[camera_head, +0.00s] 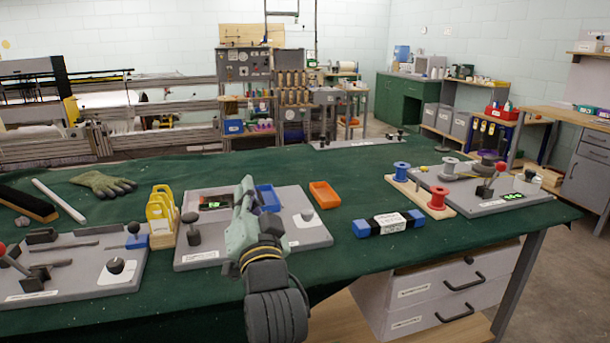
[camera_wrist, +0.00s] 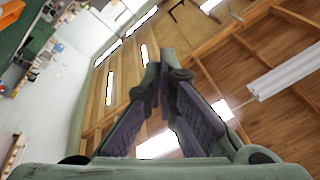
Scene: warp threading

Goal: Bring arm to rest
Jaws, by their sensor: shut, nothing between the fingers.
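My gripper (camera_head: 246,186) stands in front of the green-covered table (camera_head: 345,250), its fingers pointing up and over the middle grey board (camera_head: 305,238). In the wrist view my gripper (camera_wrist: 160,70) has its two fingers angled together until the tips meet, with nothing held between them. Behind them the wrist view shows the wooden ceiling (camera_wrist: 200,40), so the hand is tilted upward. My arm hides part of the middle board and the table's front edge.
An orange tray (camera_head: 324,195), a blue-ended block (camera_head: 388,223) and a spool rack (camera_head: 420,192) lie right of my gripper. Yellow holders (camera_head: 161,216) and the left board (camera_head: 75,265) are to its left. Grey drawers (camera_head: 435,290) sit under the table.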

